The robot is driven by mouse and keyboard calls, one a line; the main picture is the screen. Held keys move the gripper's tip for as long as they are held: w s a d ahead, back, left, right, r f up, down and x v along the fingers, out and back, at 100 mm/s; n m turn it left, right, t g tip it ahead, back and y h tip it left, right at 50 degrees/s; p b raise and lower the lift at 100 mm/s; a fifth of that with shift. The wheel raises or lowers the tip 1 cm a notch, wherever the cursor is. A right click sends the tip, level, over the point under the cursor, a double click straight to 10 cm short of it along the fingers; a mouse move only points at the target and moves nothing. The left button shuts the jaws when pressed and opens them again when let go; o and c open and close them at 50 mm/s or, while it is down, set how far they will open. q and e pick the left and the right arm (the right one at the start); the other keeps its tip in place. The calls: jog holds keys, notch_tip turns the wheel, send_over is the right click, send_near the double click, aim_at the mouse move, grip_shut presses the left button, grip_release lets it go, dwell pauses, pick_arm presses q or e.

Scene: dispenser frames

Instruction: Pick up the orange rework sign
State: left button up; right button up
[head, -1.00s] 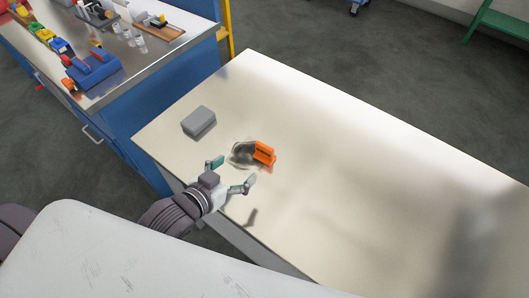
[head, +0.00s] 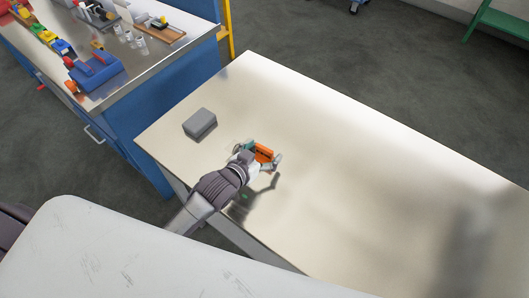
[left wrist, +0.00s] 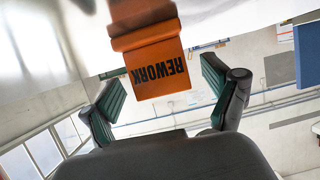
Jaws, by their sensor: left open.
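The orange rework sign (head: 264,153) stands on the pale table, partly hidden behind my left gripper in the head view. In the left wrist view the sign (left wrist: 157,62) is large, its black REWORK lettering upside down. My left gripper (head: 262,158) is open, with one finger to each side of the sign. In the left wrist view the two green-padded fingers (left wrist: 162,95) stand apart, with a gap between each finger and the sign. My right gripper is in neither view.
A grey block (head: 200,123) sits on the table (head: 350,170) to the left of the sign. The table's right part is clear. A blue workbench (head: 170,85) with a blue bin (head: 97,77) and small items stands at the upper left.

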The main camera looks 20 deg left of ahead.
pick_arm(q)
jog(key=shift+w+d+f, duration=0.15)
jog(key=shift+w+f, duration=0.05)
jog(key=shift+w, duration=0.15)
jog(key=shift+c, duration=0.3)
jog(key=c, duration=1.1)
jog(key=shift+r, duration=0.1)
jog(key=shift+c, duration=0.6)
